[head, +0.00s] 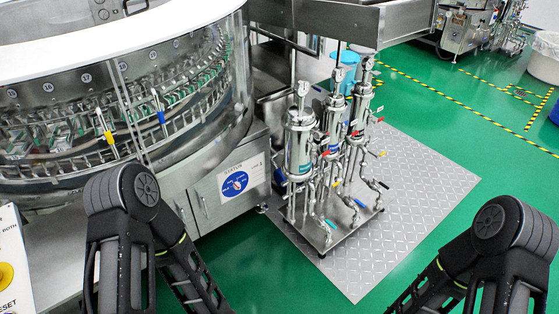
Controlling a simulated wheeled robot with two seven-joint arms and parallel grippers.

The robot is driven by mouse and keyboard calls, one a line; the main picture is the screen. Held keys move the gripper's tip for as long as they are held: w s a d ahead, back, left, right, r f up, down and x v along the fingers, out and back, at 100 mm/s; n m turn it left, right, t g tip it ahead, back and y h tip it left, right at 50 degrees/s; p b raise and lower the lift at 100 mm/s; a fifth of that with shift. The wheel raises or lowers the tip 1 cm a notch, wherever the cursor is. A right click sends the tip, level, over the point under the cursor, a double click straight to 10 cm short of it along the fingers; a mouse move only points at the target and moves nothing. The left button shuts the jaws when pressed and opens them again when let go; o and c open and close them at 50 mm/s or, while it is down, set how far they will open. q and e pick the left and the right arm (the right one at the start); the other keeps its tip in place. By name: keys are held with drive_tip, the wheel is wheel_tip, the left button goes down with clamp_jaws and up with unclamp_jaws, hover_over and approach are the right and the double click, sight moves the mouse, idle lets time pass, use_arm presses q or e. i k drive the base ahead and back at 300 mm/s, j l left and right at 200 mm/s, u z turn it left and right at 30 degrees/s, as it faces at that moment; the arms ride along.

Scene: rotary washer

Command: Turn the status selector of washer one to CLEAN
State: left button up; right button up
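The status selector (235,184) is a round blue dial on a white plate headed STATUS, low on the steel cabinet of the rotary washer (150,110). White lettering and a small dark and red mark show on the dial, but they are too small to read, so I cannot tell its setting. My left arm stands in front of the washer, left of and below the dial. My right arm is at the lower right, well apart from it. Both arms run out of the bottom of the head view, and neither gripper shows.
A filter skid with several steel housings (299,145) stands on a checkered metal plate (425,180) right of the dial. A control panel with a yellow button (6,275) is at the lower left edge. Green floor (420,85) is open at the right, with yellow-black tape.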

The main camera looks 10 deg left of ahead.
sight(236, 186)
drive_tip(key=i+z, duration=0.3)
drive_tip(key=i, duration=0.8)
